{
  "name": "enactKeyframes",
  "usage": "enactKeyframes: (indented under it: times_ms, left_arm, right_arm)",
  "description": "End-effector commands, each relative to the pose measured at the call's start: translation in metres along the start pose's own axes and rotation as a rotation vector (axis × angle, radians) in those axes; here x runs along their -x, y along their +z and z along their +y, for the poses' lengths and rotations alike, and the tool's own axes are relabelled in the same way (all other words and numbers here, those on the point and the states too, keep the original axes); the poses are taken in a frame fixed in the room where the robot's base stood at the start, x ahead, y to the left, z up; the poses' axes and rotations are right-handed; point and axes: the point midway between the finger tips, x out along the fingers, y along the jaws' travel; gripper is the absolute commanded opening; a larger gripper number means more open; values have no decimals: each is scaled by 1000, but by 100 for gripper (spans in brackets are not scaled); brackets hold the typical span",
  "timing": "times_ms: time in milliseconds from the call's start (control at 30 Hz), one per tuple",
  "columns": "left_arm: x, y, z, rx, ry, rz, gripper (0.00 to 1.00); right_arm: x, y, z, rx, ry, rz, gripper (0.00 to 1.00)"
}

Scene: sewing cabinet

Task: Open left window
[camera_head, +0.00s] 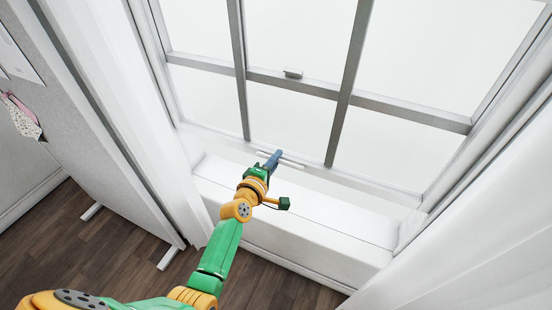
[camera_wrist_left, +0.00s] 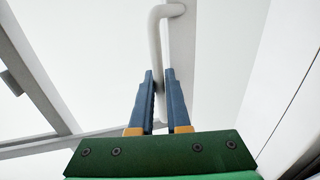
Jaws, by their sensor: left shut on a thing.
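The window (camera_head: 290,110) with grey bars fills the upper part of the head view. A white bar handle (camera_head: 292,162) runs along its bottom rail. My left gripper (camera_head: 275,157) reaches up to this handle from below. In the left wrist view, the two blue fingers (camera_wrist_left: 161,95) of my left gripper are on either side of the white handle (camera_wrist_left: 155,45), shut on it. The handle's bent end shows above the fingers. Part of the handle is hidden behind the fingers. My right gripper is not in view.
A white sill (camera_head: 310,205) lies below the window. White curtains hang at the left (camera_head: 130,110) and right (camera_head: 490,250). A grey partition panel (camera_head: 90,120) stands at the left on the dark wood floor (camera_head: 110,255). A small latch (camera_head: 293,73) sits on the middle rail.

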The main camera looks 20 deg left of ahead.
Motion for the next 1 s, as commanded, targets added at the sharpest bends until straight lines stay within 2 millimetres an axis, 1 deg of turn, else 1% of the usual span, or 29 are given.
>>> enactKeyframes:
  times_ms: [33,333,367,400,433,467,700,767,867,1000]
  left_arm:
    - [0,-1,5,0,4,2,0]
    - [0,0,1,0,1,1,0]
    - [0,0,1,0,1,1,23]
    - [0,0,1,0,0,1,34]
    - [0,0,1,0,0,1,42]
    - [0,0,1,0,0,0,45]
    - [0,0,0,0,-2,0,45]
    - [4,0,1,1,-2,0,45]
    - [21,0,2,1,-4,0,45]
    - [52,0,2,1,-4,0,45]
  right_arm:
    - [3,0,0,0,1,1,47]
    - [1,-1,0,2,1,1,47]
    - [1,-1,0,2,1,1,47]
    - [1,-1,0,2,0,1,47]
    - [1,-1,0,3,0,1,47]
    - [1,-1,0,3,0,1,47]
    - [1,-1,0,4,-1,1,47]
    - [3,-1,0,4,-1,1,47]
    - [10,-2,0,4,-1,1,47]
    - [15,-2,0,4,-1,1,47]
